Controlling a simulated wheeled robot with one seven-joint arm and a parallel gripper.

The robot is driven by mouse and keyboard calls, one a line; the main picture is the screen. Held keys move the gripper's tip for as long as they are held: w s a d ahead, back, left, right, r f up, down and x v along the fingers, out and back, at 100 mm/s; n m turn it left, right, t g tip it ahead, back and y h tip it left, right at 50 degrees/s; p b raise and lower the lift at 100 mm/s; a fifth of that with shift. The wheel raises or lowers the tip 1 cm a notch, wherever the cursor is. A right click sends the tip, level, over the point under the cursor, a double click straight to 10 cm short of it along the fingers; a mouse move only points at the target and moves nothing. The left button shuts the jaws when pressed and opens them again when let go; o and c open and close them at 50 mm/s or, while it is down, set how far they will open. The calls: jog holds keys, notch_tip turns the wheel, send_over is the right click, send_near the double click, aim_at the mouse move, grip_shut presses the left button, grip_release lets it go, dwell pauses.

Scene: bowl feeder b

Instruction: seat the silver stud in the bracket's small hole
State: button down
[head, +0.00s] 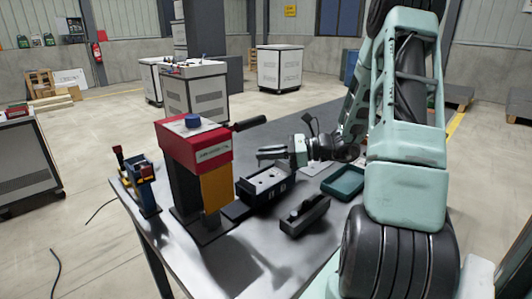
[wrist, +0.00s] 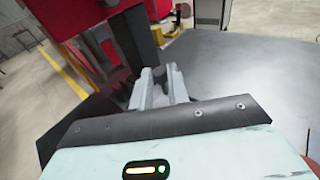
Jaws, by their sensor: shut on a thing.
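My gripper (head: 266,153) is at the far side of the bench, with its fingers pointing left, above and behind a black block with a pale top and dark holes (head: 266,182). That block looks like the bracket in its holder; I cannot tell which hole is the small one. In the wrist view my gripper (wrist: 162,82) is shut on a small dark grey piece (wrist: 174,76), which looks like the stud. The stud is apart from the block. In the head view the stud is too small to make out.
A red press (head: 194,145) with a blue knob and black handle stands left of the block. A black part (head: 305,215) lies in front of it. A teal tray (head: 343,181) is at the right. A blue and yellow tool stand (head: 143,185) is at the left edge. The bench front is clear.

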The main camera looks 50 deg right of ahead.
jog(key=shift+s+p, duration=0.1)
jog(key=shift+p, duration=0.2)
jog(key=shift+d+f+b, duration=0.1)
jog(key=shift+f+b, duration=1.2)
jog(key=shift+f, duration=0.9)
jog(key=shift+p, duration=0.5)
jog(key=shift+f, duration=0.45)
jog(key=shift+r, duration=0.15)
